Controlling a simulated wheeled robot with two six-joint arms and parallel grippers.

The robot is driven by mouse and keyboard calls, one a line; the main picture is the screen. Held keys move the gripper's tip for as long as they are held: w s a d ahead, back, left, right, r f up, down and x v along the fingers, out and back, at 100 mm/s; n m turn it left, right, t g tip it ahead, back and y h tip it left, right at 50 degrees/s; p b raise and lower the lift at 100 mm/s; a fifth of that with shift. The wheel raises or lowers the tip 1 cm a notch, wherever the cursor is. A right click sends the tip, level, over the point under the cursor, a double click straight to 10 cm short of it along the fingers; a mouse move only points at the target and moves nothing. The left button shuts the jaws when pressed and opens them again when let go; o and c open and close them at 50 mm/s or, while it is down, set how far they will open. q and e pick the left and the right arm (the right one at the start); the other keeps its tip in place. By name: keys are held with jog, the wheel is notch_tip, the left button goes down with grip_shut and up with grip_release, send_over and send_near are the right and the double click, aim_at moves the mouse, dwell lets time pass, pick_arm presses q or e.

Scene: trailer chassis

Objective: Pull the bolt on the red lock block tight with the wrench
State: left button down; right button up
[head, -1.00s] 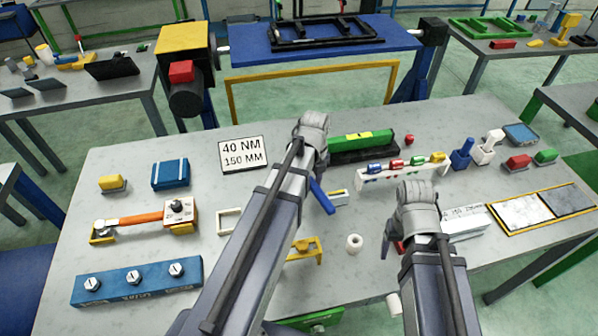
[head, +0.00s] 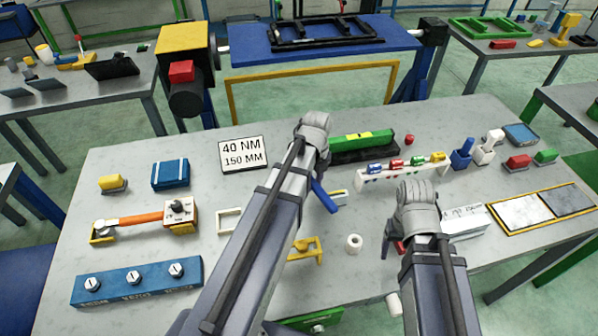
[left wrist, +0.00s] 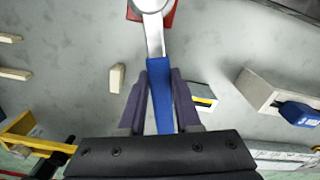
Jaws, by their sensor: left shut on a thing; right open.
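The wrench (left wrist: 160,95) has a blue handle and a silver ring end. My left gripper (left wrist: 160,85) is shut on the blue handle, a finger on each side. The ring end lies over the red lock block (left wrist: 172,14) at the top edge of the left wrist view. The bolt does not show, and I cannot tell how the ring sits on it. In the head view the blue handle (head: 325,197) sticks out beside my left arm, which hides the block. My right gripper (head: 388,240) is open, mostly hidden behind its own wrist.
A sign (head: 243,154) reads 40 NM, 150 MM. A blue block with several bolts (head: 137,282) and an orange-handled tool (head: 140,219) lie on the left. A yellow bracket (head: 305,249), white ring (head: 354,243) and rack of coloured pieces (head: 402,172) stand near the arms.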

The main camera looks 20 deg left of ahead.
pick_arm(q)
jog(key=shift+r, duration=0.15)
pick_arm(e)
jog(key=shift+r, duration=0.1)
pick_arm(q)
jog(key=shift+r+p, duration=2.9)
jog(key=shift+p, duration=0.15)
pick_arm(e)
notch_tip(320, 180, up, 6)
jog(key=shift+f, duration=0.1)
pick_arm(q)
jog(key=shift+f, duration=0.15)
pick_arm(e)
jog(key=shift+f, duration=0.1)
pick_arm(q)
jog(key=shift+f+b, duration=0.95)
jog(key=shift+b, duration=0.2)
jog(key=shift+r, duration=0.15)
pick_arm(e)
jog(key=shift+f, duration=0.85)
pick_arm(q)
jog(key=shift+a, duration=0.15)
pick_arm(e)
jog(key=shift+a, duration=0.1)
